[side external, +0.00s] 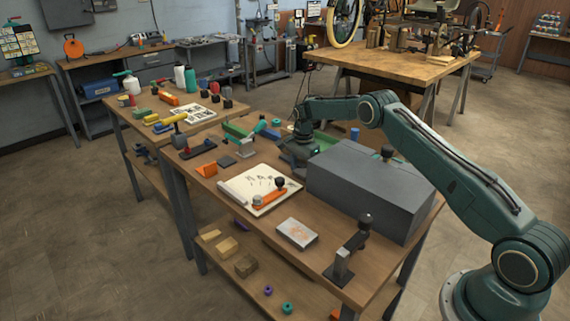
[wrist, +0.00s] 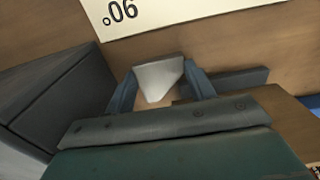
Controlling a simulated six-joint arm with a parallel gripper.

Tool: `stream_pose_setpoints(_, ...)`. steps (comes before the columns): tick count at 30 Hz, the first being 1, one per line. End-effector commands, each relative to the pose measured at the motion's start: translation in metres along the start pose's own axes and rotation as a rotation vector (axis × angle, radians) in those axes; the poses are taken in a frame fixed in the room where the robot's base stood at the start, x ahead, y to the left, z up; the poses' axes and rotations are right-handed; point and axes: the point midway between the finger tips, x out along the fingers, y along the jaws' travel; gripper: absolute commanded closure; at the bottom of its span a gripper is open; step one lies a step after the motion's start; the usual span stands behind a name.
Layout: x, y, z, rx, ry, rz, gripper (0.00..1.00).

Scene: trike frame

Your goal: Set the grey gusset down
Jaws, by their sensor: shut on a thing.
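The grey gusset (wrist: 158,80) is a pale, wedge-like piece between the two blue-grey fingers of my gripper (wrist: 161,76) in the wrist view. The fingers are shut on its two sides, and its blunt tip points toward the palm. Brown tabletop shows around it; I cannot tell whether it touches the table. In the side view my gripper (side external: 299,160) is low over the bench, just left of a large grey box, and the gusset cannot be made out there.
The grey box (side external: 370,188) stands close beside my gripper; a dark block (wrist: 60,100) shows at left in the wrist view. A white sheet (wrist: 165,14) with an angle mark lies near. An orange part (side external: 270,197) sits on the drawing sheet. Bare wood lies near the front (side external: 312,262).

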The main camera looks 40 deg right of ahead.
Motion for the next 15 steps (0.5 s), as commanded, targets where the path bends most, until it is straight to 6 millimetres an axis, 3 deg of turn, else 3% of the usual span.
stream_pose_setpoints(13,0.003,-0.0008,-0.0002,0.0,0.001,-0.003,0.77)
stream_pose_setpoints(14,0.004,-0.0004,-0.0001,0.0,0.0,-0.001,0.44)
stream_pose_setpoints(15,0.0038,-0.0004,-0.0001,0.0,0.001,-0.002,0.36)
